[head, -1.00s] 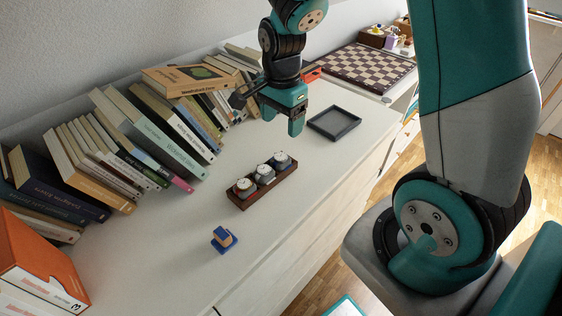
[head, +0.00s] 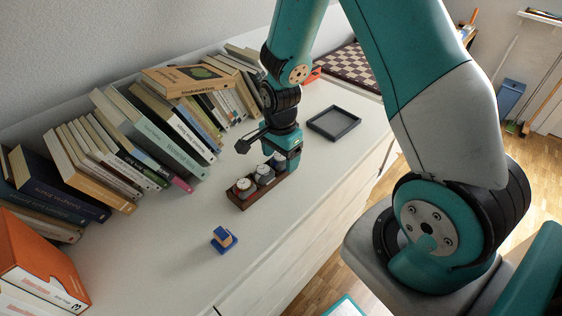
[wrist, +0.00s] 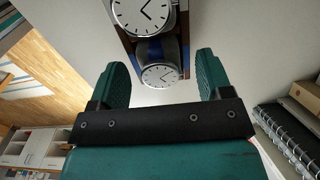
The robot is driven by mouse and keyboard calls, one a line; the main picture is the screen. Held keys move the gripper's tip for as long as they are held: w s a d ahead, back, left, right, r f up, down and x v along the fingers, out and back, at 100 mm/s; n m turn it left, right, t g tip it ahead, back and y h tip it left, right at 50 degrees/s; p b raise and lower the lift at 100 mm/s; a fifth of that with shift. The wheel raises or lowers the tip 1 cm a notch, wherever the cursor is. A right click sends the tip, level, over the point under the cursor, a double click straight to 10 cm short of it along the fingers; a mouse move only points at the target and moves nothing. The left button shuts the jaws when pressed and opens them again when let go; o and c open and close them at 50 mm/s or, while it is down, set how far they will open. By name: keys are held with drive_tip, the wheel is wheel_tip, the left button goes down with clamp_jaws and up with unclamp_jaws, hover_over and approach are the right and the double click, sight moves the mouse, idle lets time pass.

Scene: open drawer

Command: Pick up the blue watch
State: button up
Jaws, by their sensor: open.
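A dark brown holder (head: 238,204) on the white dresser top carries a row of three watches. The nearest has a red strap (head: 245,187) and the middle one a grey strap (head: 264,174). The far one, the blue watch, is largely hidden by my gripper (head: 285,160) in the head view. In the wrist view the blue watch (wrist: 160,76) shows a white dial with blue beside it. It appears between the two fingers of my gripper (wrist: 163,74), which is open. I cannot tell whether the fingers are level with it.
A grey tray (head: 334,122) lies behind the holder, and a chessboard (head: 350,66) farther back. A row of books (head: 150,130) leans along the wall at the left. A blue stand with an orange block (head: 223,239) sits nearer the front. The surface around it is clear.

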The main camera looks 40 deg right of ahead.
drive_tip(key=shift+c, duration=0.4)
drive_tip(key=c, duration=1)
drive_tip(key=shift+o, duration=0.2)
drive_tip(key=shift+r, duration=0.1)
